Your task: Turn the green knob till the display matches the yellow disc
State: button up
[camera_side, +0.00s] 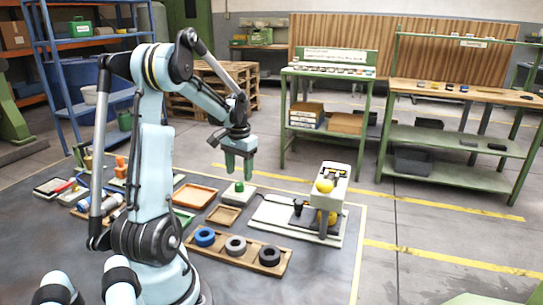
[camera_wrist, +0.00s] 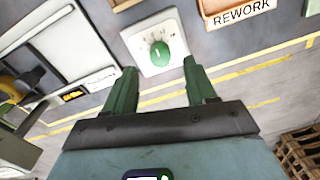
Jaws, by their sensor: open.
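The green knob (camera_side: 238,187) sits on a white square base on the mat, just below my gripper (camera_side: 238,172) in the side view. In the wrist view the knob (camera_wrist: 160,53) shows a pale pointer line and a ring of dial marks on its white plate. My gripper (camera_wrist: 159,67) is open, its two green fingers on either side of the knob in the picture, apparently a little above it. A rounded yellow part (camera_side: 324,185) is on the white machine, with another yellow piece below it. I cannot tell which is the disc. No display reading is legible.
A wooden tray (camera_side: 270,262) with blue, grey and black rings lies in front. A tray marked REWORK (camera_wrist: 238,24) is near the knob.

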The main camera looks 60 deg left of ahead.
aim_at(239, 183)
jog(key=shift+f, duration=2.05)
grip_shut()
jog(key=shift+a+n, duration=0.1)
jog(key=shift+n, duration=0.2)
jog(key=n, duration=0.5)
jog(key=shift+n, duration=0.4)
jog(key=n, duration=0.5)
jog(key=shift+n, duration=0.4)
